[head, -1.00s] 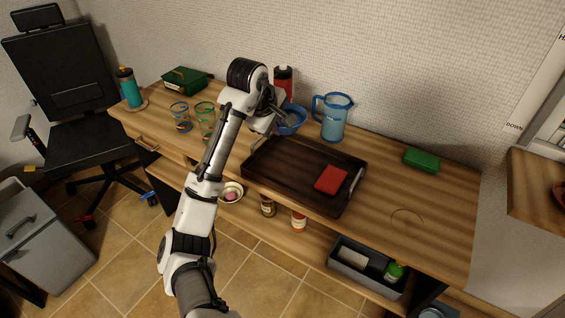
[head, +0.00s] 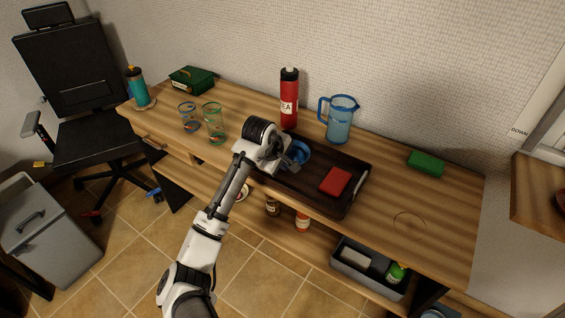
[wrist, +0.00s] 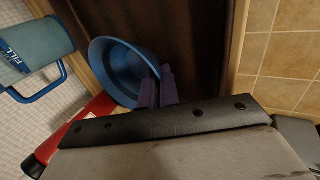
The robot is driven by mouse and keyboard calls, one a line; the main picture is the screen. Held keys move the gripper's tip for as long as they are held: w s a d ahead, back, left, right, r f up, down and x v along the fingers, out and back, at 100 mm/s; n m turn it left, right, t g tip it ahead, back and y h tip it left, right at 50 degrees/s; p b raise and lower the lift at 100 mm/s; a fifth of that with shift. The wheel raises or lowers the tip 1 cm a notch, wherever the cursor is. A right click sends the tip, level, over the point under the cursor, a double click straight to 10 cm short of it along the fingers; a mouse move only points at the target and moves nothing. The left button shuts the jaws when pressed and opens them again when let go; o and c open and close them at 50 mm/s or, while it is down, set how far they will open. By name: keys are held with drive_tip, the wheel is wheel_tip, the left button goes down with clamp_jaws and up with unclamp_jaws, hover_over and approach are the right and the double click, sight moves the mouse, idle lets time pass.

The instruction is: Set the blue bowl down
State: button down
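The blue bowl (head: 302,150) is over the back-left part of the dark wooden tray (head: 308,188), partly hidden by my gripper (head: 291,161). In the wrist view my gripper (wrist: 157,90) has its two fingers close together at the rim of the bowl (wrist: 116,66), pinching it. The tray (wrist: 195,35) shows beneath and beside the bowl there. I cannot tell whether the bowl touches the tray or hangs just above it.
A red box (head: 336,180) lies in the tray's right part. Behind the tray stand a red bottle (head: 289,100) and a blue pitcher (head: 340,121). Two glasses (head: 213,122) stand to the left. A green block (head: 426,163) lies right; the desk's right end (head: 440,210) is mostly clear.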

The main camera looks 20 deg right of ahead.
drive_tip(key=shift+f, duration=0.1)
drive_tip(key=c, duration=1.6)
unclamp_jaws()
drive_tip(key=shift+c, duration=0.2)
